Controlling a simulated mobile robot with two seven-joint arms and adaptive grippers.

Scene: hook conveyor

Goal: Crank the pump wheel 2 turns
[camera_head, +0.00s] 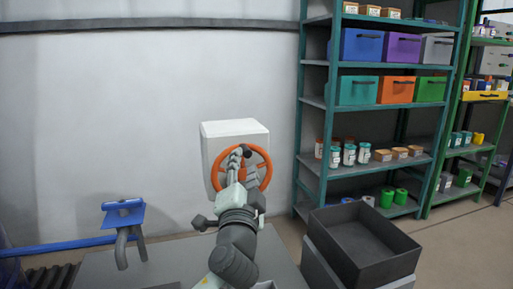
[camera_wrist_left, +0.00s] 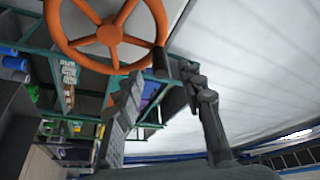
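The pump wheel is an orange spoked wheel (camera_head: 264,160) on the front of a white box (camera_head: 234,129) in the head view. It also shows at the upper left of the left wrist view (camera_wrist_left: 109,34). A dark crank knob (camera_wrist_left: 160,62) stands at the wheel's rim. My left gripper (camera_head: 240,154) is in front of the wheel and hides part of it. In the wrist view, its fingers (camera_wrist_left: 160,78) are apart, with the knob just beyond and between the tips. I see no clear contact. My right gripper is not in view.
A teal shelf (camera_head: 315,102) with bins and jars stands to the right. A dark open crate (camera_head: 398,262) is at the lower right. A blue bracket with a grey hook (camera_head: 123,215) is at the left. The wall (camera_head: 110,110) behind is bare.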

